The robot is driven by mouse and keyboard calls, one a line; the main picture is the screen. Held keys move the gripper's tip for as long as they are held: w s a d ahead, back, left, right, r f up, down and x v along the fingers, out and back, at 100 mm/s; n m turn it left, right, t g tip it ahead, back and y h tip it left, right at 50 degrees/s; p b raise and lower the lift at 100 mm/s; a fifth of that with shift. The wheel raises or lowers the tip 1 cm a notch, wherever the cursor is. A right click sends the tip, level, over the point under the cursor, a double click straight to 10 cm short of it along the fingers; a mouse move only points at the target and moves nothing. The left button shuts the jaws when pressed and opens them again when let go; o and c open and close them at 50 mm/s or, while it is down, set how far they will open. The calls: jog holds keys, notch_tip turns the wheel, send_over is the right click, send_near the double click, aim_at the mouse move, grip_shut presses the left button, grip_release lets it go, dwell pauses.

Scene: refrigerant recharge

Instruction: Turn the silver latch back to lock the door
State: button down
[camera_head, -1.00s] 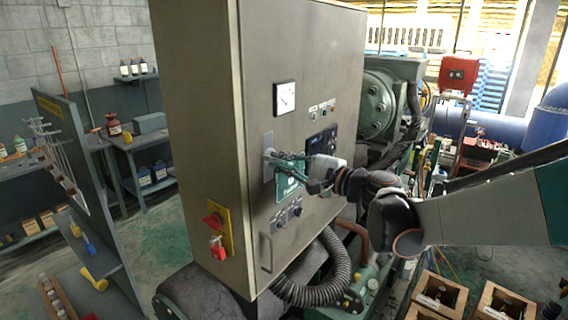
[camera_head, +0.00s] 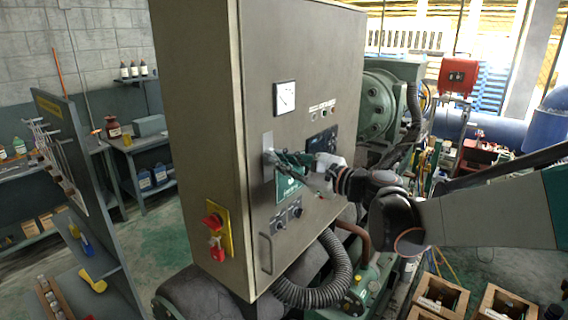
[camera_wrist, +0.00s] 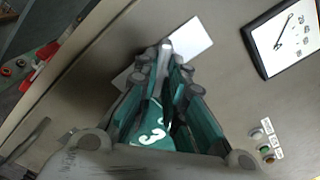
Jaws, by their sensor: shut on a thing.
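The silver latch (camera_wrist: 166,50) sits on a pale rectangular plate (camera_wrist: 193,40) on the grey cabinet door (camera_head: 305,75). My gripper (camera_wrist: 158,68) is shut on the latch, its fingertips on both sides of it in the wrist view. In the head view my gripper (camera_head: 274,157) reaches in from the right to the plate (camera_head: 267,141), and its fingers hide most of the latch. The door looks flush with the cabinet front.
A red switch on a yellow plate (camera_head: 226,235) is on the cabinet's left part. A gauge (camera_head: 285,97) is above, and a door handle (camera_head: 265,254) and black hose (camera_head: 322,290) are below.

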jog(key=m, duration=0.3)
jog(key=m, duration=0.3)
jog(key=shift+s+a+f+b, duration=0.1)
jog(key=shift+b, duration=0.3)
jog(key=c, duration=2.1)
grip_release()
jog(key=shift+m, duration=0.4)
jog(key=o, duration=0.3)
jog(key=shift+o, duration=0.2)
jog(key=v, duration=0.9)
